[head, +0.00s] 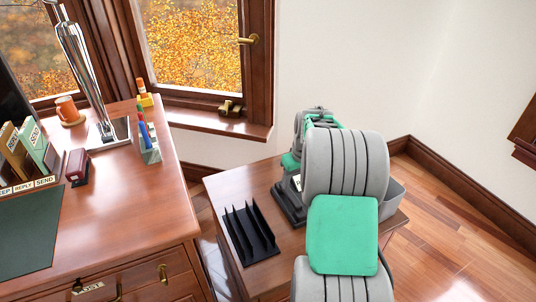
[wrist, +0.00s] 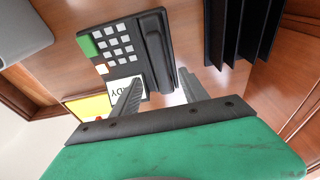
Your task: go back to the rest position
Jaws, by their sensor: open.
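My gripper (wrist: 176,82) shows in the wrist view as two grey fingers, spread apart with nothing held between them, in front of a green palm. A black desk phone (wrist: 138,45) with a keypad and handset lies beyond the fingers. From this view I cannot tell how far the fingers are from it. A dark part of the phone (head: 285,205) shows left of the arm.
A black slotted rack (head: 250,232) stands on the side table, left of the phone. The big desk (head: 120,205) at left holds a lamp (head: 80,60), pen cup (head: 149,150) and letter sorter (head: 35,150). Open floor (head: 445,240) lies at right.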

